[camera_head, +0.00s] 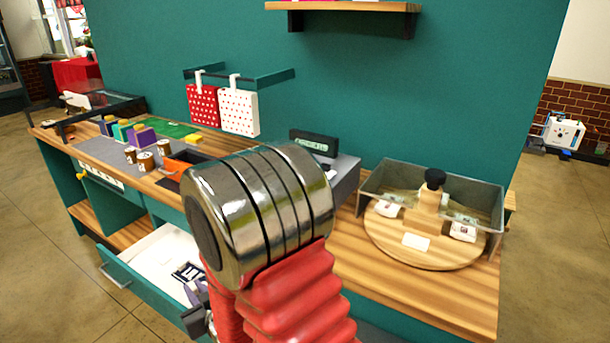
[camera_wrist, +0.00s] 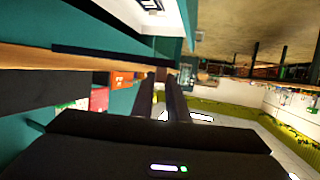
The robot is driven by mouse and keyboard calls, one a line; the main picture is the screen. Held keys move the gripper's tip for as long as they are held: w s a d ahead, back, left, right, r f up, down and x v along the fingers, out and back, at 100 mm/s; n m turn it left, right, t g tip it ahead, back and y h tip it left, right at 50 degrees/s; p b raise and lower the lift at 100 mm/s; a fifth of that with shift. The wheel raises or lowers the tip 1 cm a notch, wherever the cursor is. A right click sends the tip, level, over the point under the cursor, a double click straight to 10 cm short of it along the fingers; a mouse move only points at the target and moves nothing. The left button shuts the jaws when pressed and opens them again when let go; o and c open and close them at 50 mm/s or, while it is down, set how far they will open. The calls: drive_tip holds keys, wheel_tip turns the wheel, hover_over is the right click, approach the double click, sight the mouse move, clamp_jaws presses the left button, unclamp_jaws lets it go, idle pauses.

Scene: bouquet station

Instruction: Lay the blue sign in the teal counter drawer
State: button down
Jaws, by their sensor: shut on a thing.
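The teal counter drawer (camera_head: 150,288) is pulled out at the front of the counter, with a pale inside. A flat dark-blue and white printed patch (camera_head: 188,271) shows on its floor; the patch also shows at the top of the wrist view (camera_wrist: 150,4). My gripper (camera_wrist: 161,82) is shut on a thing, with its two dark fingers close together.
The counter holds cups (camera_head: 145,161), an orange box (camera_head: 180,166) and coloured blocks (camera_head: 142,136) on the left. A clear bin (camera_head: 480,205) and a round wooden board (camera_head: 400,245) stand on the right. Red and white dotted bags (camera_head: 239,112) hang on the wall.

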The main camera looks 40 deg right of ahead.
drive_tip(key=shift+w+d, duration=0.1)
drive_tip(key=shift+d, duration=0.2)
